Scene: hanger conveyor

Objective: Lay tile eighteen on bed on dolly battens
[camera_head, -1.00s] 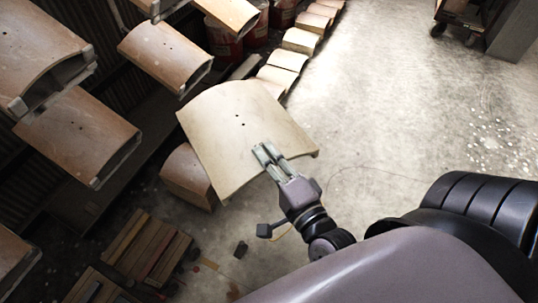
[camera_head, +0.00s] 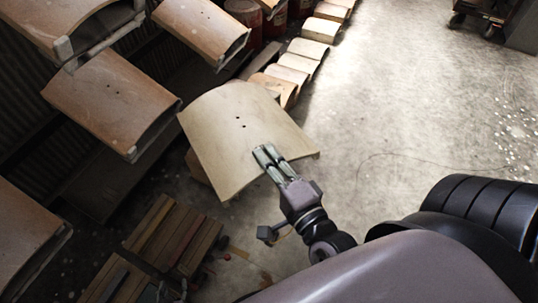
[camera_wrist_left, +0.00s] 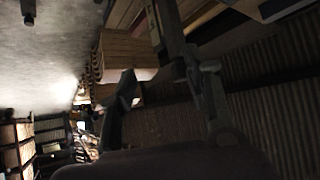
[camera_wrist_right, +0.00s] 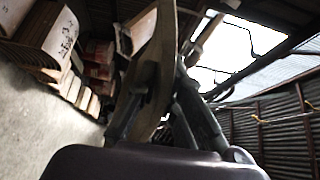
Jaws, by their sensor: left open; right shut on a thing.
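A pale curved tile (camera_head: 225,140) with small holes is held up in the middle of the head view. My right gripper (camera_head: 266,158) is shut on its near edge. The tile shows edge-on in the right wrist view (camera_wrist_right: 158,60), between the fingers. Wooden slatted platforms, apparently the dolly battens (camera_head: 172,232), are low at the lower left, below and left of the tile, apart from it. My left gripper (camera_wrist_left: 165,88) is open and empty in its wrist view. In the head view only a dark part of it seems to show at the bottom left.
Brown curved tiles (camera_head: 110,98) hang on the conveyor at the left, close to the held tile. A row of tiles (camera_head: 300,62) stands on the floor behind it, beside red drums (camera_head: 243,12). The concrete floor (camera_head: 420,110) at right is clear; a wheeled cart (camera_head: 478,18) stands far right.

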